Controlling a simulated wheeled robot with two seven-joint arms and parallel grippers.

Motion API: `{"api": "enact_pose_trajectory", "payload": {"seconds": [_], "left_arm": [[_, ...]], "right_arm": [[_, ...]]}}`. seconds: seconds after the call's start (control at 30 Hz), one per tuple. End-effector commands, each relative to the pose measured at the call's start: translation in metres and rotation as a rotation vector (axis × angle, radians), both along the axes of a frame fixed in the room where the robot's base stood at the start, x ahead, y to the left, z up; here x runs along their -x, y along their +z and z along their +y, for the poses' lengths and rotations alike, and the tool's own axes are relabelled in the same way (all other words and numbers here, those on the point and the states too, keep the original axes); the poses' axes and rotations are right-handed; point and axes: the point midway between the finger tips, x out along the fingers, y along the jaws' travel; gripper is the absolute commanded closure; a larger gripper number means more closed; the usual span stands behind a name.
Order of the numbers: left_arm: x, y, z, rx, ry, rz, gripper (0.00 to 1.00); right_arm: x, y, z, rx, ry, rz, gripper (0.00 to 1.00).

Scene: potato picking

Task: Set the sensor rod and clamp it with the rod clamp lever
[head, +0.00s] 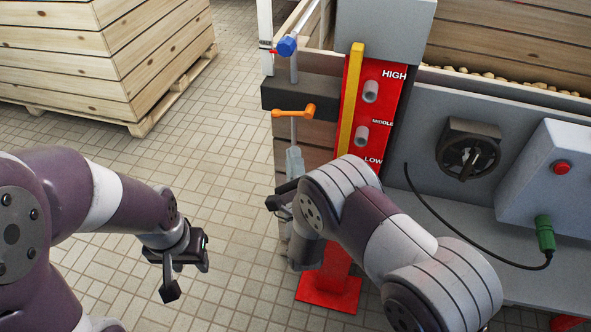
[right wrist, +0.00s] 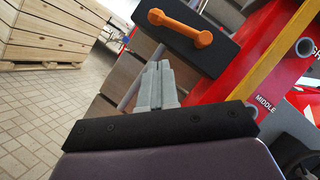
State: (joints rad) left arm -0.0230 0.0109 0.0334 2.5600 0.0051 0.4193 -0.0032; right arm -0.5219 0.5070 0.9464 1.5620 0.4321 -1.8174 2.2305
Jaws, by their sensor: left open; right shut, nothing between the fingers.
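The grey sensor rod (head: 293,72) stands upright through the black clamp block (head: 315,96), with a blue knob (head: 287,46) and a small red tip near its top. The orange rod clamp lever (head: 295,112) lies roughly level across the block's front. It also shows in the right wrist view (right wrist: 180,28). My right gripper (head: 294,152) is below the lever, its grey fingertips together and empty (right wrist: 157,66), pointing up close to the rod's lower part. I cannot tell whether they touch it. My left gripper (head: 186,272) is open and empty over the floor, left of the stand.
A red scale board (head: 377,78) marked HIGH, MIDDLE and LOW has grey pegs and a yellow bar (head: 350,105). A grey box with a red button (head: 562,168) and a black rotary switch (head: 468,155) are at right. A wooden crate (head: 90,50) stands back left. Tiled floor is clear between.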

Motion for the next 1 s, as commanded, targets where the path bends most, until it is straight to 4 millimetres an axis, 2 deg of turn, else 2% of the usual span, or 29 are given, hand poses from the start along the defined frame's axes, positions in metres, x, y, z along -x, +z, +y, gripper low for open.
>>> {"api": "enact_pose_trajectory", "payload": {"seconds": [0.13, 0.3, 0.47, 0.83, 1.0], "left_arm": [[0.0, 0.007, 0.0, 0.0, 0.0, 0.0, 0.57], [0.0, 0.015, 0.0, 0.0, 0.0, 0.0, 0.57], [0.0, 0.017, 0.0, 0.0, 0.0, 0.0, 0.57], [0.0, 0.016, 0.0, 0.0, 0.0, 0.0, 0.57], [0.0, -0.008, 0.0, 0.0, 0.0, 0.0, 0.57]], "right_arm": [[-0.03, 0.013, 0.001, 0.0, -0.003, -0.002, 1.0], [-0.042, 0.032, 0.017, 0.002, -0.001, -0.002, 1.0], [-0.047, 0.038, 0.024, 0.003, -0.001, -0.002, 1.0], [-0.048, 0.038, 0.025, 0.001, -0.002, -0.002, 1.0], [-0.051, 0.039, 0.03, -0.065, -0.001, -0.025, 1.0]]}}
